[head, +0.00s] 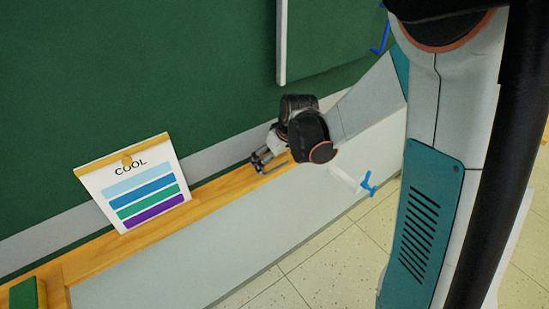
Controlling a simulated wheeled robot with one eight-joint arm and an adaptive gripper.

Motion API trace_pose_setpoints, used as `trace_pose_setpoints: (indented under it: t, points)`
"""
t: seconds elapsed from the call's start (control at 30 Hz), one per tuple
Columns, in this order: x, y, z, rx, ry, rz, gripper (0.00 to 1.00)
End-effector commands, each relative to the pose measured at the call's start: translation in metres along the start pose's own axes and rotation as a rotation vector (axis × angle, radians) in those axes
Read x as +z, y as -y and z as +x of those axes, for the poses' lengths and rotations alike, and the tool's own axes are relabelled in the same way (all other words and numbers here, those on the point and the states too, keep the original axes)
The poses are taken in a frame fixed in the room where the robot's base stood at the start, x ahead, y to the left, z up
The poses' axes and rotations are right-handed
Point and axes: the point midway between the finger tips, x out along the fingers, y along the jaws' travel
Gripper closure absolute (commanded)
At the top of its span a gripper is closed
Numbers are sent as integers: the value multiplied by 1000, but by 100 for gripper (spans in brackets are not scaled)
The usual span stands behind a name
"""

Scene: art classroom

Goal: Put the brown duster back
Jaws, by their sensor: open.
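My gripper (260,165) is at the wooden ledge (215,192) below the green board, right of the COOL card. Its fingers are open, low over or at the ledge; I cannot tell whether they touch it. I cannot make out a brown duster in this view. My wrist hides part of the ledge behind it. A green block with a brownish edge (23,293) lies at the lower left, cut off by the picture's edge; I cannot tell what it is.
A white COOL card (150,170) with colour bars leans on the board (120,70) at the ledge. A blue item (368,184) is by the white panel at the right. The ledge is bare between card and gripper. Tiled floor (325,262) is clear in front.

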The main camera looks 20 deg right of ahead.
Motion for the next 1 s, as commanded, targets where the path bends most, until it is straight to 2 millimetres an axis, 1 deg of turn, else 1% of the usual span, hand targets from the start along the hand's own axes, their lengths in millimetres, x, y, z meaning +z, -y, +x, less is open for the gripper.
trace_pose_setpoints:
  t: [0.27,0.37,0.47,0.7,0.8,0.9,1.0]
  points:
    - [-1,0,-2,0,0,0,1]
    - [-1,0,-11,0,0,0,1]
    - [-1,0,-27,0,0,1,1]
    - [-1,0,-76,0,0,0,1]
    - [-1,0,-94,0,0,0,1]
    - [-1,0,-107,0,0,1,1]
    - [-1,0,-116,0,0,1,1]
